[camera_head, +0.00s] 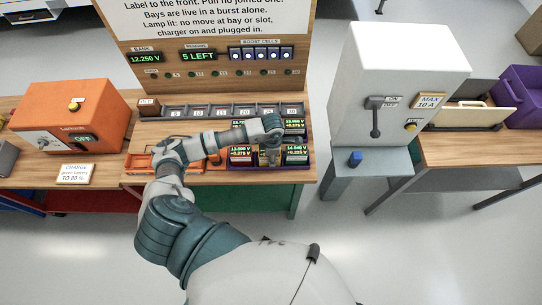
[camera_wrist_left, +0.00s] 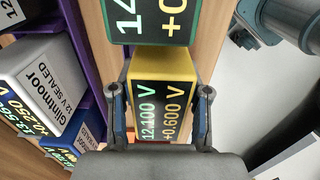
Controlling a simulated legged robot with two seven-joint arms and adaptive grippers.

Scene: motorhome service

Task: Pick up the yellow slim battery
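The yellow slim battery (camera_wrist_left: 163,100) is in the left wrist view, its dark display reading 12.100 V and +0.600 V. My left gripper (camera_wrist_left: 160,108) is open, with one finger on each side of the battery. Slim gaps seem to show beside it, and contact is not clear. In the head view my left gripper (camera_head: 269,152) points down at the battery row at the front of the bench. The yellow battery is mostly hidden there by the gripper. My right gripper is not in view.
A green-labelled battery (camera_wrist_left: 150,20) is right beyond the yellow one. A white sealed battery (camera_wrist_left: 38,88) stands to the left in a purple holder. An orange charger (camera_head: 70,118) is left on the bench, and a white lever cabinet (camera_head: 395,80) stands right.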

